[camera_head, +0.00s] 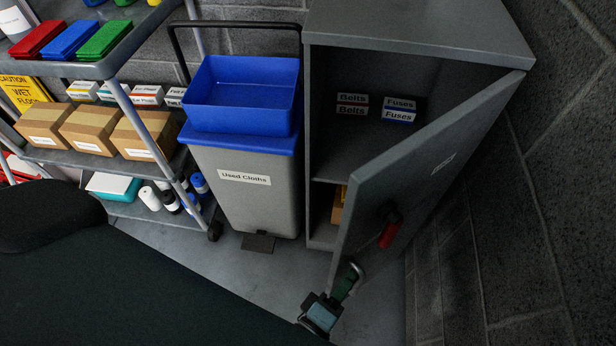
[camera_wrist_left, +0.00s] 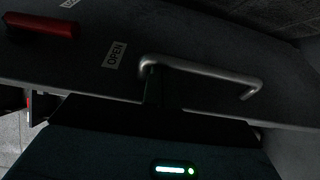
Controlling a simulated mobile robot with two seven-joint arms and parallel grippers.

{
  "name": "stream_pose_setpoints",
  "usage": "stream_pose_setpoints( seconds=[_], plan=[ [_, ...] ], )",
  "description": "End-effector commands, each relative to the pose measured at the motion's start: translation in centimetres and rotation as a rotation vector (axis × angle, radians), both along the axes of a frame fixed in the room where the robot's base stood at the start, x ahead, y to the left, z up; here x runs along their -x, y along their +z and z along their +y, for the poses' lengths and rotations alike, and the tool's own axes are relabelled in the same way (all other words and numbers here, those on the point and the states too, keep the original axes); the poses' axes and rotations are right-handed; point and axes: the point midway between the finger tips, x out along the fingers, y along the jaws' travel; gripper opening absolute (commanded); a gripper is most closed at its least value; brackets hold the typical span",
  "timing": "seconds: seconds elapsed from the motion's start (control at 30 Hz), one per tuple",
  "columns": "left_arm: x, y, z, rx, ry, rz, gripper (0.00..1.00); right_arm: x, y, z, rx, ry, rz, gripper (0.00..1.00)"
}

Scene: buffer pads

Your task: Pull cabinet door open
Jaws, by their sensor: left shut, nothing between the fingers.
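The grey cabinet door (camera_head: 432,165) stands swung well open to the right of the grey cabinet (camera_head: 420,35). In the left wrist view a silver bar handle (camera_wrist_left: 205,70) lies across the door beside an "OPEN" label (camera_wrist_left: 115,52). A red grip (camera_wrist_left: 42,25) is at the upper left; it also shows on the door in the head view (camera_head: 388,235). My left gripper (camera_head: 350,278) is shut and empty at the door's lower near edge. In the wrist view its fingers (camera_wrist_left: 153,85) overlap the handle's left end; contact is unclear. My right gripper is out of view.
Inside the cabinet are boxes labelled Belts (camera_head: 352,104) and Fuses (camera_head: 399,109). A grey bin (camera_head: 240,200) with a blue tub (camera_head: 243,90) stands left of it. A loaded cart (camera_head: 60,160) is further left. A block wall (camera_head: 560,200) is at the right.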

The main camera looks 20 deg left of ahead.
Motion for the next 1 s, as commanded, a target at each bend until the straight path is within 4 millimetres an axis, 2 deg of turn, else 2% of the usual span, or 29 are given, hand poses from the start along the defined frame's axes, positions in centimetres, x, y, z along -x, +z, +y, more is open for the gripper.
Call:
stream_pose_setpoints(
  seconds=[0.3,0.63,0.77,1.0],
  plan=[
    [0.3,0.0,-0.6,0.000,-0.001,0.001,0.00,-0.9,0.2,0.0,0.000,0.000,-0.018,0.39],
    [0.6,0.0,-0.5,0.000,-0.001,0.001,0.00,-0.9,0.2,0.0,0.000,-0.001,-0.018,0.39],
    [1.9,-0.1,-0.2,-0.002,-0.002,0.003,0.00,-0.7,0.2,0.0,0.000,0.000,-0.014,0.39],
    [5.7,-0.1,0.7,-0.001,-0.003,0.003,0.00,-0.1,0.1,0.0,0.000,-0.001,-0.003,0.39]
  ],
)
